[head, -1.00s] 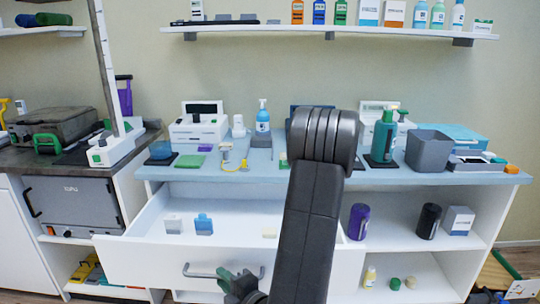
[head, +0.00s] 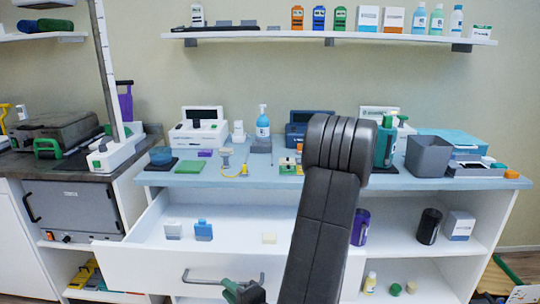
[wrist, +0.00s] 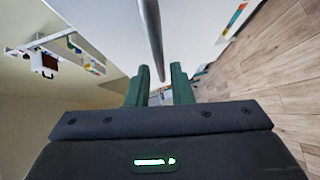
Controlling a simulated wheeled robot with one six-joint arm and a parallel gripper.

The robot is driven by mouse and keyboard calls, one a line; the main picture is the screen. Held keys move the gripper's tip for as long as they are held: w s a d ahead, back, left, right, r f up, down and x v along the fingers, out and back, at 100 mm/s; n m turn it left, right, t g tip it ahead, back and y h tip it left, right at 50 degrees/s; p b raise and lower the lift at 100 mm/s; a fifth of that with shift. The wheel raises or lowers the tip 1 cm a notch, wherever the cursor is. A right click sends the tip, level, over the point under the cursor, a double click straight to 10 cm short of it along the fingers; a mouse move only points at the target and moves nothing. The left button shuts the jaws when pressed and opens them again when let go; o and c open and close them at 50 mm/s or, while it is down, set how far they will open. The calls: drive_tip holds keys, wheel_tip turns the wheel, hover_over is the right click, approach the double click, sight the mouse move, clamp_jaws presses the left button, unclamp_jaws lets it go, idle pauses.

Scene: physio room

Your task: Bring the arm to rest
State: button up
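My gripper (head: 243,291) is low in the head view, at the right part of the open drawer's handle (head: 205,281). Its two green fingers show in the wrist view (wrist: 160,72), parallel and apart, with nothing held between them. The grey handle bar (wrist: 150,35) runs down toward the gap between the fingertips in that view; I cannot tell how far beyond them it lies. My dark arm rises in front of the counter and hides part of the drawer's right side.
The white drawer (head: 130,262) stands pulled out, holding a few small items such as a blue bottle (head: 203,230). The blue counter (head: 330,178) above is crowded with devices and bottles. A wall shelf (head: 350,37) runs above. Wooden floor (wrist: 285,85) lies open at the right in the wrist view.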

drive_tip(key=shift+p+v, duration=0.7)
drive_tip(key=shift+v, duration=4)
drive_tip(key=b+x, duration=0.1)
drive_tip(key=x, duration=1.3)
drive_tip(key=shift+b, duration=0.4)
drive_tip(key=shift+w, duration=0.25)
